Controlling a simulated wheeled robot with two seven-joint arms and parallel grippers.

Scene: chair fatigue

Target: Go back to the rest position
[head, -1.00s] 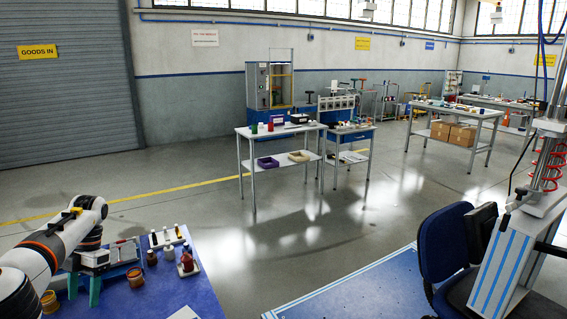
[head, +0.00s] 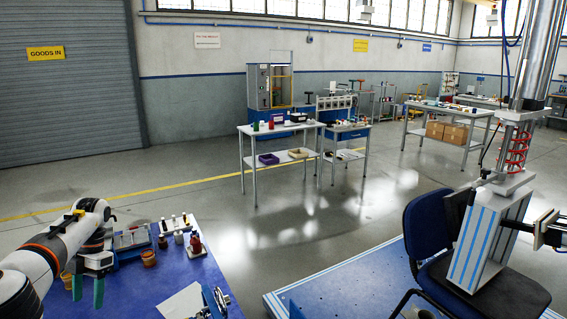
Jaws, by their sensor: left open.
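My left arm comes in from the left over a blue-topped table (head: 150,295). Its left gripper (head: 87,291) points down with two green fingers apart, and nothing shows between them. My right gripper is not in view. A dark blue office chair (head: 428,232) stands on a blue platform (head: 345,277) at the right, with a test machine's grey-and-blue column (head: 490,240) over its seat.
Floor is clear between table and platform. Workbenches (head: 280,128) stand farther back.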

